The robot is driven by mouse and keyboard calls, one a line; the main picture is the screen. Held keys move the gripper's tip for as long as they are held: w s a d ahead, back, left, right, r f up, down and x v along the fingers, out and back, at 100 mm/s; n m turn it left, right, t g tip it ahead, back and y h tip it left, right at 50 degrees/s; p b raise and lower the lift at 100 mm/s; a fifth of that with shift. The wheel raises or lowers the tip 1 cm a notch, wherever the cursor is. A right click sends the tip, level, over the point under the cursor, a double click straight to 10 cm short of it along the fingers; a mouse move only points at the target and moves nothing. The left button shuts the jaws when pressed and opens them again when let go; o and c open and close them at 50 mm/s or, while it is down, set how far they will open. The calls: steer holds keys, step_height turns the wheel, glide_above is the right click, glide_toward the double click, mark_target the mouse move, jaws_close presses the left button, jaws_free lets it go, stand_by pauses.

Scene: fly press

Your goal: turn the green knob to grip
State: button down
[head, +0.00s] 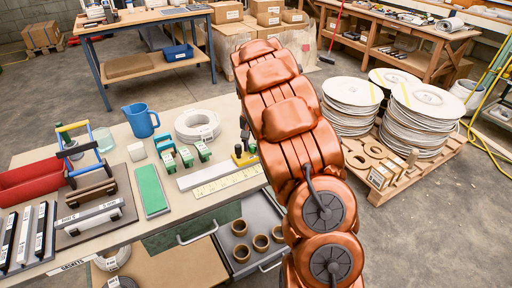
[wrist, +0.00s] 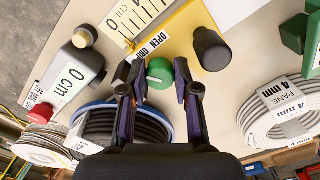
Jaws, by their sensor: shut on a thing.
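The green knob (wrist: 160,70) sits on a yellow plate (wrist: 190,28) in the wrist view. A label beside it reads OPEN and GRIP (wrist: 148,46). My gripper (wrist: 159,80) has one dark finger on each side of the knob and is shut on it. I cannot make out a pointer mark on the knob, so its setting is unclear. A black upright handle (wrist: 211,50) stands on the plate, right of the knob. In the head view my arm hides the gripper, and I cannot make out the knob there.
Coils of dark and white hose lie close by. In the head view the bench holds a blue jug (head: 140,120) and a white coil (head: 197,125).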

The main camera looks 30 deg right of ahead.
steer(key=n+b, duration=0.1)
steer(key=n, duration=0.2)
steer(key=shift+d+f+b, duration=0.1)
steer(key=shift+f+b, duration=0.05)
steer(key=shift+b, duration=0.2)
steer(key=shift+d+n+b, duration=0.1)
steer(key=shift+n+b, duration=0.3)
steer(key=shift+n, duration=0.9)
steer(key=shift+r, duration=0.2)
steer(key=c, duration=0.9)
jaws_free()
steer(key=shift+o, duration=0.2)
